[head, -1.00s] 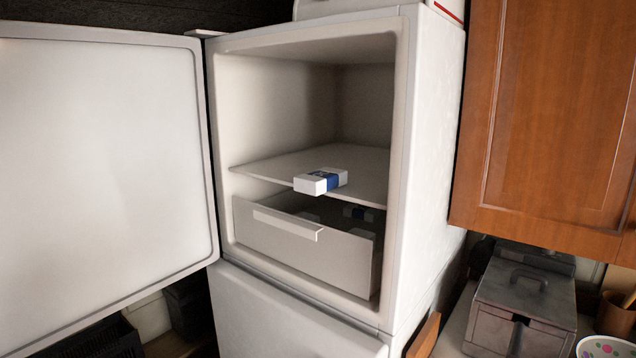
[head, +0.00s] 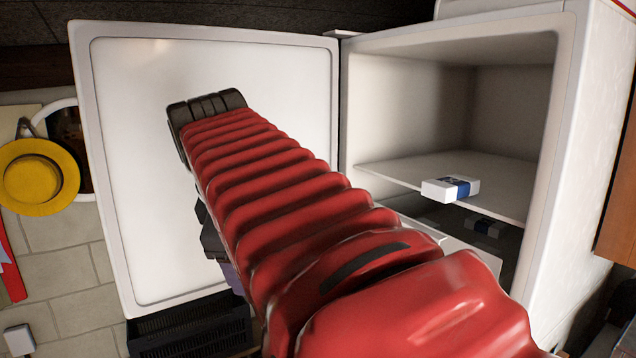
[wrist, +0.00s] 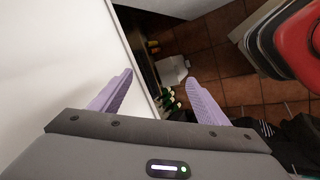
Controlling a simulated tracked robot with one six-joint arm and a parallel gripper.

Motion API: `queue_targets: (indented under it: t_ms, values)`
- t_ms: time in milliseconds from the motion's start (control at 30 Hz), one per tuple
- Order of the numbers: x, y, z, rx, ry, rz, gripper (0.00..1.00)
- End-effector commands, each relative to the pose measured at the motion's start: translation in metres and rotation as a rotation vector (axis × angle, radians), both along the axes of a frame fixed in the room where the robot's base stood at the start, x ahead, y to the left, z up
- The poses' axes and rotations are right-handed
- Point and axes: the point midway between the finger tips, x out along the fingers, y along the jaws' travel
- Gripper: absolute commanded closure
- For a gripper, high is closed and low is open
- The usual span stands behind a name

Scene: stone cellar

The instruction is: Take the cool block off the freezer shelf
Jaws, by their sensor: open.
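The cool block (head: 450,189) is a small white box with a blue band. It lies at the front edge of the freezer shelf (head: 500,178), to the right of my red arm in the head view. My gripper shows in the wrist view (wrist: 160,92) with its two lilac fingers spread apart and nothing between them. It points down past the freezer door towards the tiled floor. In the head view the gripper is mostly hidden behind my arm, left of the shelf and apart from the block.
The open freezer door (head: 130,190) stands behind my arm on the left. A drawer (head: 435,236) sits below the shelf, partly hidden by my arm. A dark crate (head: 190,328) is on the floor. A yellow hat (head: 40,178) hangs on the wall. Bottles (wrist: 170,100) show on the floor.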

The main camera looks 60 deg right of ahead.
Motion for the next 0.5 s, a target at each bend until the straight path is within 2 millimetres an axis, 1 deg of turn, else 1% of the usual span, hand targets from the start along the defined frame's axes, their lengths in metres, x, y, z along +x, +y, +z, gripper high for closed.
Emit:
queue_targets:
  t_ms: [33,167,200,267,300,367,500]
  values:
    - [-0.002,-0.019,0.014,-0.033,0.032,0.012,0.31]
    - [-0.015,-0.065,0.049,-0.122,0.139,0.069,0.31]
    - [-0.02,-0.078,0.059,-0.144,0.174,0.086,0.31]
    - [-0.029,-0.098,0.074,-0.176,0.229,0.109,0.31]
    - [-0.036,-0.111,0.083,-0.193,0.266,0.125,0.31]
    - [-0.047,-0.13,0.097,-0.217,0.324,0.147,0.31]
    - [-0.078,-0.171,0.128,-0.255,0.459,0.196,0.31]
